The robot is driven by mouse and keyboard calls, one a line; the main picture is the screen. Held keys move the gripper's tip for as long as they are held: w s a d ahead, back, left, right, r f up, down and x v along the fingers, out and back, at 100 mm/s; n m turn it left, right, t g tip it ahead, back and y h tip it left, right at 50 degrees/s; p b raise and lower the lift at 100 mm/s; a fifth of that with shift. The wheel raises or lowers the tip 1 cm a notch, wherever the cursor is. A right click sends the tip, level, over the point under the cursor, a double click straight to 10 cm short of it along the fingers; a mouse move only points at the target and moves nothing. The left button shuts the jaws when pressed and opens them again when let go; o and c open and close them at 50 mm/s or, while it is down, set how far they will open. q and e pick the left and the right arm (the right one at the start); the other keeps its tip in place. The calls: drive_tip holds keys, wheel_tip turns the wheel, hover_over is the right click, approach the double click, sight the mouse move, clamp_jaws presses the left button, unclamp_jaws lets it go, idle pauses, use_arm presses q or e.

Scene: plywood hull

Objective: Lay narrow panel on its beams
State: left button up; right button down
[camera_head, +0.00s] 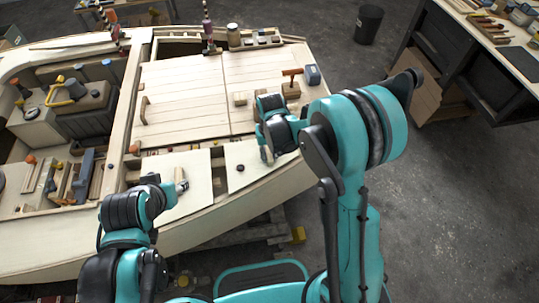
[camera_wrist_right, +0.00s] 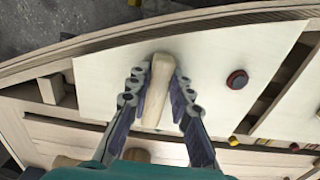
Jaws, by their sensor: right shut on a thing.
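The narrow panel, pale and flat (camera_head: 235,155), lies in the near side of the hull deck, with a dark knob on it. In the right wrist view the panel (camera_wrist_right: 205,60) fills the middle, with a red-and-black knob and a pale wooden handle (camera_wrist_right: 158,90). My right gripper (camera_wrist_right: 158,95) has its fingers on both sides of this handle and is shut on it. In the head view the right gripper (camera_head: 268,150) is over the panel's right part. I cannot tell whether the panel rests fully on its beams. My left gripper (camera_head: 172,187) is at another pale panel (camera_head: 195,165); its fingers are unclear.
A dark gap (camera_wrist_right: 270,98) separates the panel from the neighbouring one. Large deck panels (camera_head: 180,95) lie behind, with blocks and a mallet (camera_head: 291,78) on them. Tools fill the left compartments. A workbench (camera_head: 470,60) and a bin (camera_head: 368,24) stand at right.

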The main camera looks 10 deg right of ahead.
drive_tip(key=shift+f+b, duration=0.4)
drive_tip(key=shift+f, duration=0.15)
drive_tip(key=c, duration=1.3)
unclamp_jaws()
wheel_tip(320, 180, up, 12)
drive_tip(key=shift+s, duration=0.1)
